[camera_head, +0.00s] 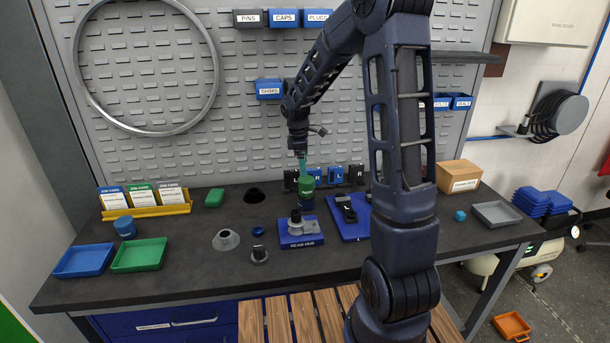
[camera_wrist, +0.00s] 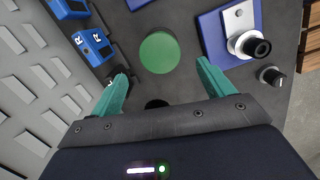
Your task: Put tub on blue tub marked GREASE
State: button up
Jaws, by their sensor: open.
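A tub with a green top (camera_head: 306,184) and a darker lower body stands on the bench behind the blue hub plate. In the wrist view its round green top (camera_wrist: 159,53) lies ahead of and between the fingertips. My gripper (camera_head: 302,162) points down just above this tub; its teal fingers (camera_wrist: 162,70) are apart, with nothing held. A blue tub (camera_head: 125,227) stands at the left of the bench, behind the trays and well away from my gripper. I cannot read any marking on it.
A blue tray (camera_head: 84,261) and green tray (camera_head: 140,255) lie in front of the blue tub. A yellow card rack (camera_head: 147,211) stands behind it. A grey cone (camera_head: 226,240) and the blue hub plate (camera_head: 300,241) lie mid-bench.

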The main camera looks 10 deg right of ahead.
notch_tip(320, 180, up, 2)
jog(key=shift+a+r, duration=0.1)
jog(key=s+d+r+m+t, duration=0.1)
jog(key=s+d+r+m, duration=0.25)
jog(key=s+r, duration=0.3)
jog(key=s+d+r+m+t, duration=0.1)
jog(key=s+d+r+m, duration=0.25)
jog(key=s+r, duration=0.35)
jog(key=s+d+m+t+y, duration=0.1)
jog(key=s+m, duration=0.7)
jog(key=s, duration=0.9)
jog(key=d+t, duration=0.1)
jog(key=d, duration=0.1)
jog(key=shift+s+d+r+m+t, duration=0.2)
jog(key=shift+d+r+m+t, duration=0.1)
jog(key=shift+d+m+t, duration=0.1)
